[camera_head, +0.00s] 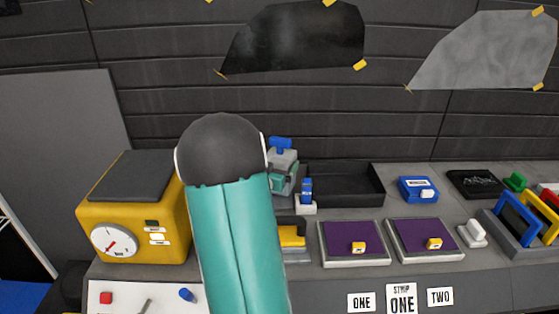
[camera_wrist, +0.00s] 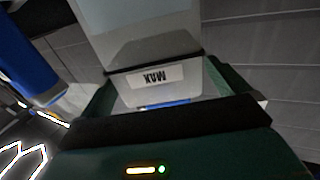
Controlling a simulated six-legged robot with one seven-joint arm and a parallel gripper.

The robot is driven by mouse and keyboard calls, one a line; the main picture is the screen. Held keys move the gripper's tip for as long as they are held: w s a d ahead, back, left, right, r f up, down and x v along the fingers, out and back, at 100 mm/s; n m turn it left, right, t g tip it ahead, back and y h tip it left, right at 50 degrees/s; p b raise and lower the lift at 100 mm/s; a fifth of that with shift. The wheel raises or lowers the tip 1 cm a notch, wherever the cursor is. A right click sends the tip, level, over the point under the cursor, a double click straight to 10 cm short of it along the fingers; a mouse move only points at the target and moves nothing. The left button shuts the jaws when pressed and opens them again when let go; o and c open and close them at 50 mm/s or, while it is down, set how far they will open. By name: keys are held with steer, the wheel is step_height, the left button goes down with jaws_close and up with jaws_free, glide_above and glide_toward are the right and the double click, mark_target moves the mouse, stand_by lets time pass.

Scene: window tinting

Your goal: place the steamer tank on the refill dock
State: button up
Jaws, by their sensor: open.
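A pale, see-through tank with a MAX label (camera_wrist: 155,78), apparently the steamer tank, shows upside down in the wrist view. It lies between the open fingers of my gripper (camera_wrist: 160,95); whether they touch it I cannot tell. In the head view, a grey body with a blue top (camera_head: 281,155), likely this tank, shows just right of my arm. A small teal part, likely my gripper (camera_head: 284,183), is against it. My arm hides much of this area. I cannot identify the refill dock for certain; a grey stand with a yellow part (camera_head: 292,237) is partly hidden.
A yellow machine with a gauge (camera_head: 155,215) stands left. A small blue bottle (camera_head: 307,190) stands close to the tank, before a black tray (camera_head: 345,184). Two purple-topped pads (camera_head: 350,235) lie in front. Blue and yellow frames (camera_head: 520,220) stand right.

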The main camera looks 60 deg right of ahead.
steer(key=a, duration=0.4)
steer(key=shift+s+a, duration=0.2)
steer(key=shift+a, duration=0.1)
steer(key=shift+s+r+n+t+y, duration=0.1)
steer(key=shift+r+n+t+y, duration=0.1)
steer(key=shift+n+t+y, duration=0.15)
